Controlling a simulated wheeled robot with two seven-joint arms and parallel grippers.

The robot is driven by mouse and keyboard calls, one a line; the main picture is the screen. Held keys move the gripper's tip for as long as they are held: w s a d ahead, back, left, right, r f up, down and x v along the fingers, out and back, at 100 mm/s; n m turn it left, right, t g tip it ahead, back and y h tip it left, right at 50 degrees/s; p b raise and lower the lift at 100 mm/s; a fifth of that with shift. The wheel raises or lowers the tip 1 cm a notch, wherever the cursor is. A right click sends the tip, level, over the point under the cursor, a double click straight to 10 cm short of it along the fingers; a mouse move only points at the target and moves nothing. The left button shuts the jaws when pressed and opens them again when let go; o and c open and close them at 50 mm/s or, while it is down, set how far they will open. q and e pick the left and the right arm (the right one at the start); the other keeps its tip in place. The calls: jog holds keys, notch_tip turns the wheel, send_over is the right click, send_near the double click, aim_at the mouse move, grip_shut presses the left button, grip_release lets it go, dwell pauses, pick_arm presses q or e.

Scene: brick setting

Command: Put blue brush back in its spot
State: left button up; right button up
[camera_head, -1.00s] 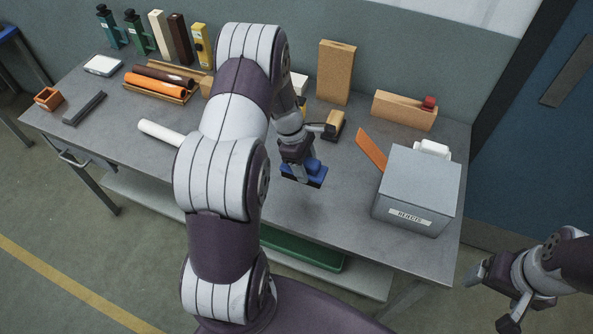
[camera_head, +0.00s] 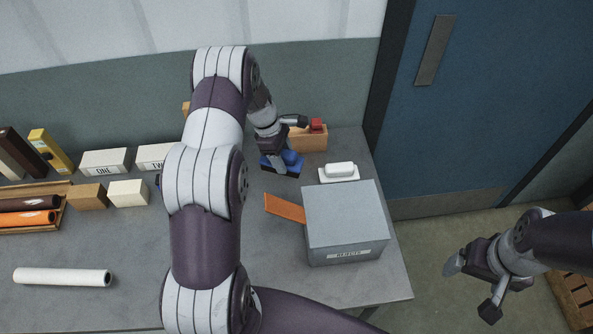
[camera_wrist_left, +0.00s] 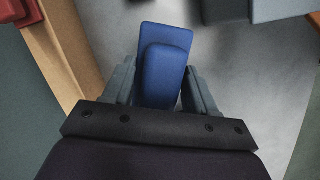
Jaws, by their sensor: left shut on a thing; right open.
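The blue brush (camera_head: 283,166) is held in my left gripper (camera_head: 280,160) close to the front left of a wooden holder (camera_head: 312,142) at the back right of the table. A small red item (camera_head: 317,125) sits on the holder's right part. In the left wrist view the blue brush (camera_wrist_left: 165,75) lies between the two fingers (camera_wrist_left: 157,88), and the holder's wooden edge (camera_wrist_left: 70,50) runs along the left, apart from it. I cannot tell how high the brush is above the table. My right gripper (camera_head: 472,287) is open and empty, off the table's right side.
A grey box (camera_head: 345,215) stands at the table's right, with an orange strip (camera_head: 284,208) beside it. A white block on a white dish (camera_head: 339,175) is behind the box. White and tan blocks and a white roll (camera_head: 62,277) are at the left. A blue door is beyond.

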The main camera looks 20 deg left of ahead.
pick_arm(q)
notch_tip(320, 180, down, 8)
jog(key=shift+s+f+p, duration=0.15)
jog(key=shift+p, duration=0.55)
jog(key=shift+s+d, duration=0.1)
jog(key=o, duration=0.5)
jog(key=shift+f, duration=0.15)
jog(key=o, duration=0.4)
jog(key=shift+o, duration=0.2)
